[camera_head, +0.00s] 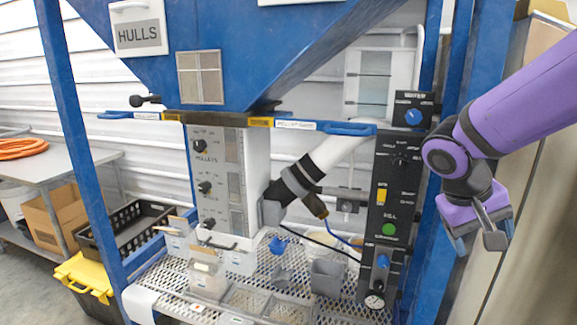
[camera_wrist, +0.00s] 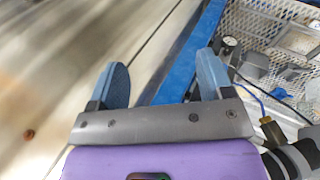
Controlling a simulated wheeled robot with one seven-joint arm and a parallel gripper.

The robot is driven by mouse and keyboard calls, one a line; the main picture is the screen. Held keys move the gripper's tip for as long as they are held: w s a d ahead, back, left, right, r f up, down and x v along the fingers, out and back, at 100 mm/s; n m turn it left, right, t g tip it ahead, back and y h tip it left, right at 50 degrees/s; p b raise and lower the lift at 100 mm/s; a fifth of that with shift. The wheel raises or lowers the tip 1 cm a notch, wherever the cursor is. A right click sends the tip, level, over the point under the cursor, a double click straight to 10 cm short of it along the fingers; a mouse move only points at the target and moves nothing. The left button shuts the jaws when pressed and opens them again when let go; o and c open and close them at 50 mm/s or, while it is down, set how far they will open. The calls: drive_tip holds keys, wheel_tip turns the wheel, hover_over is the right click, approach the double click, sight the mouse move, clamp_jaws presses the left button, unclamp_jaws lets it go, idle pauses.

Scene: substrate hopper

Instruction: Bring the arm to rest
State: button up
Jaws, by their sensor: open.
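My gripper (camera_head: 478,238) hangs at the right in the head view, at the end of my purple arm, in front of the blue upright and to the right of the black control panel (camera_head: 395,200). In the wrist view my gripper (camera_wrist: 162,85) shows its two blue fingertips wide apart with nothing between them. The fingers touch nothing that I can see. Behind them in the wrist view are a blue frame post (camera_wrist: 182,62) and a blurred pale surface.
The blue hopper (camera_head: 235,45) stands in the middle, with a perforated metal shelf (camera_head: 165,278) below it holding bins and small parts. A white pipe (camera_head: 335,150) slants behind the control panel. A grey table (camera_head: 55,165), black crate (camera_head: 130,225) and yellow-lidded box (camera_head: 85,275) stand at the left.

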drive_tip(key=s+a+r+t+y, duration=0.1)
drive_tip(key=s+r+t+y, duration=0.1)
drive_tip(key=s, duration=0.4)
drive_tip(key=s+a+r+n+t+y, duration=0.1)
drive_tip(key=s+r+t+y, duration=0.2)
drive_tip(key=s+r, duration=0.3)
drive_tip(key=shift+a+r+y, duration=0.25)
drive_tip(key=shift+y, duration=0.15)
